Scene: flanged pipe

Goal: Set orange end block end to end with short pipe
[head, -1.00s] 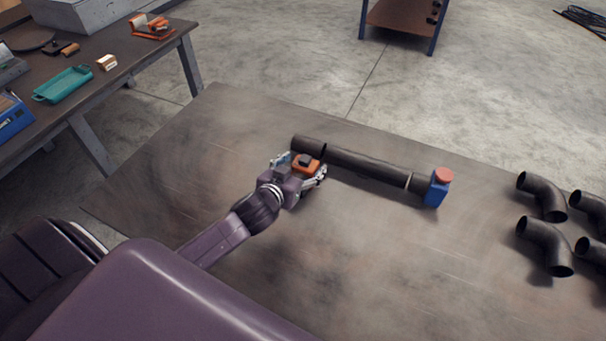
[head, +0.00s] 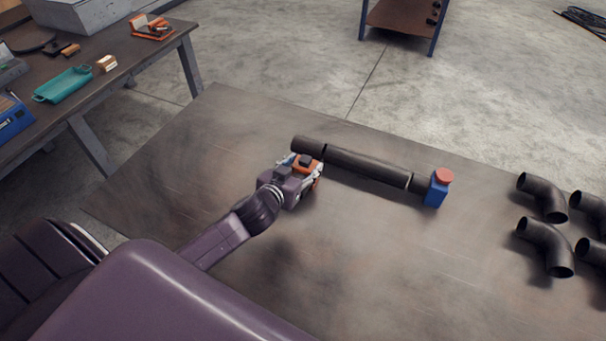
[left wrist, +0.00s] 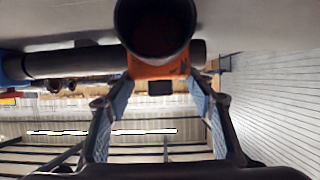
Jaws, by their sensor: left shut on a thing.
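The orange end block (head: 309,169) sits between the fingers of my left gripper (head: 305,167), which is shut on it. It also shows between the fingertips in the left wrist view (left wrist: 158,69). The dark short pipe (head: 308,145) lies just behind the block, at the left end of the pipe row. The block is beside the pipe's near side, not in line with its free end; I cannot tell whether they touch. In the left wrist view a dark round opening (left wrist: 156,25) hides part of the block's surroundings. My right gripper is out of view.
A long dark pipe (head: 368,167) continues the row to a blue block (head: 437,190) with a red top. Several black elbow pipes (head: 545,246) lie at the right. The table (head: 190,160) is bare at left. A side bench with a teal tray (head: 63,84) stands beyond.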

